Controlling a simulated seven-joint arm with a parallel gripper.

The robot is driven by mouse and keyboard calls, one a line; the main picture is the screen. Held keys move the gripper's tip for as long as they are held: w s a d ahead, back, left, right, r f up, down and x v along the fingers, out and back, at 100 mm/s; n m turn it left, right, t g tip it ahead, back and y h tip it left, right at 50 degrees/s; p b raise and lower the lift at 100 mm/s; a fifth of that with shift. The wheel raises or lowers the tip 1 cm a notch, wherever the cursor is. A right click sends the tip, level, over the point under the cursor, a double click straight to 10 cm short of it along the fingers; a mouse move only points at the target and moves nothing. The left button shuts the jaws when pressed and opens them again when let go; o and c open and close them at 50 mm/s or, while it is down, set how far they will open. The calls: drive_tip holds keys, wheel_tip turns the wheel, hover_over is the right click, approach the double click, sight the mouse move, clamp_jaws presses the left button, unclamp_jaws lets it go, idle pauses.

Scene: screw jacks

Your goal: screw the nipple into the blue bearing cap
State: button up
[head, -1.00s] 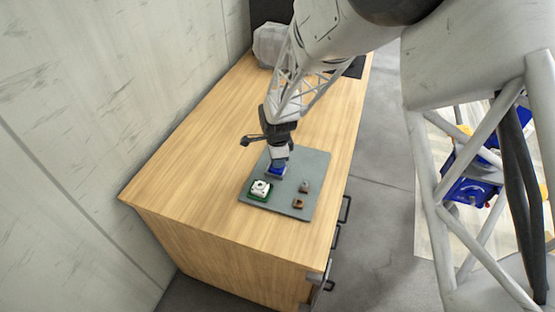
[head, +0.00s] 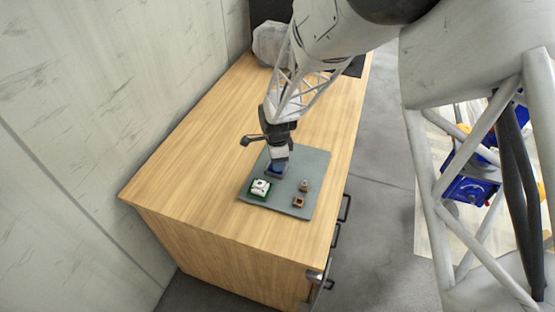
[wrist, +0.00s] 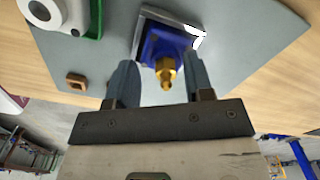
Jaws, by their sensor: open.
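The blue bearing cap (wrist: 168,44) sits in a light metal-edged base on the grey mat. In the head view the blue cap (head: 274,171) is partly hidden under my gripper (head: 278,165). The brass nipple (wrist: 166,70) stands at the cap, its hex part and tip pointing toward the wrist camera. How deep it sits in the cap cannot be told. My gripper (wrist: 161,72) is open, with one finger on each side of the nipple and a visible gap at both sides.
A green holder with a white part (head: 260,188) stands left of the cap on the grey mat (head: 319,167). The wooden tabletop (head: 214,130) around the mat is mostly clear.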

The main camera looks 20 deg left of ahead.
drive_tip(key=shift+r, duration=0.15)
drive_tip(key=shift+r, duration=3.8)
drive_tip(key=shift+d, duration=0.1)
